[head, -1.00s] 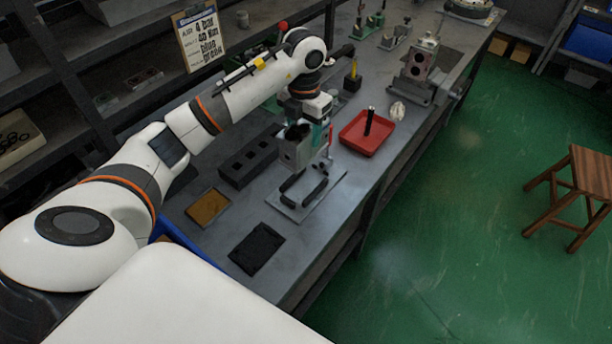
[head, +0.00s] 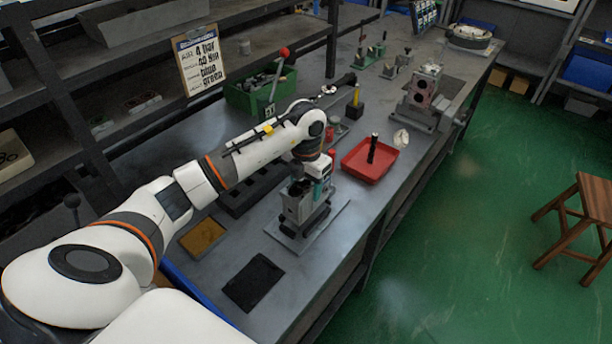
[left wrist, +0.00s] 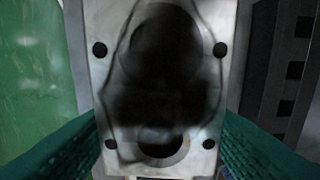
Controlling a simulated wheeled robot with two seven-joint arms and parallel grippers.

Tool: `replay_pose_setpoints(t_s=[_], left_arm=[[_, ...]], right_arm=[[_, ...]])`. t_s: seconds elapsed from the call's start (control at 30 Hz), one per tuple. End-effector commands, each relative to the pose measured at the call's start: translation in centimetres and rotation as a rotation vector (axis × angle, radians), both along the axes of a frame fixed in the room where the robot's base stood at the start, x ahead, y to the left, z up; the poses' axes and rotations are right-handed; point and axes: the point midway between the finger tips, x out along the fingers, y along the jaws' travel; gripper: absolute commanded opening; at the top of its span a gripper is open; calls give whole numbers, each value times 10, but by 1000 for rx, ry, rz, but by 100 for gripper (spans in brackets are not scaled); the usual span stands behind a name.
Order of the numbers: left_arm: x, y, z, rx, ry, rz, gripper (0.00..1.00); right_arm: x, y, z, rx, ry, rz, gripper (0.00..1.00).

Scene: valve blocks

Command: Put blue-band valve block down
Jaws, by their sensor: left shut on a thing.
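My left gripper (head: 308,186) is shut on a grey metal valve block (head: 296,206). In the left wrist view the block (left wrist: 163,90) shows a flat face with dark bores and small corner holes, between two teal finger pads. No blue band can be made out on it. The block is upright over the dark cradle on a light plate (head: 333,217) on the bench. It looks low on the cradle, but I cannot tell whether it bears on it. A similar grey block (head: 424,88) stands in a fixture farther back. My right gripper is not in view.
A red tray (head: 356,166) with a black-handled tool lies right of the plate. A black holed block (head: 236,203), a brown-yellow tray (head: 202,237) and a black mat (head: 253,283) lie on the left and near side. A green bin (head: 245,100) stands behind.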

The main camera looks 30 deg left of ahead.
Motion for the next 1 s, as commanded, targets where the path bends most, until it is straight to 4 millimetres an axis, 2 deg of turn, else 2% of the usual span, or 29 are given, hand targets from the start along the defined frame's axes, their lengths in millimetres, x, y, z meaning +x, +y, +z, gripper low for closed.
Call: replay_pose_setpoints(t_s=[0.17,0.43,0.8,0.83,0.93,1.0], left_arm=[[2,-1,-6,-3,-7,0,0],[1,0,-36,-2,-6,1,0],[2,0,-41,-1,-8,0,0],[0,0,-44,0,-2,-1,56],[0,0,-43,0,-2,-1,72],[0,0,-43,0,-2,-1,76]], right_arm=[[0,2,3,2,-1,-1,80],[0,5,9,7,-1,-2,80],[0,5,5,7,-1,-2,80],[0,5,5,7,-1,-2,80],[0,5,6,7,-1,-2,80],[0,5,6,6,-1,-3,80]])
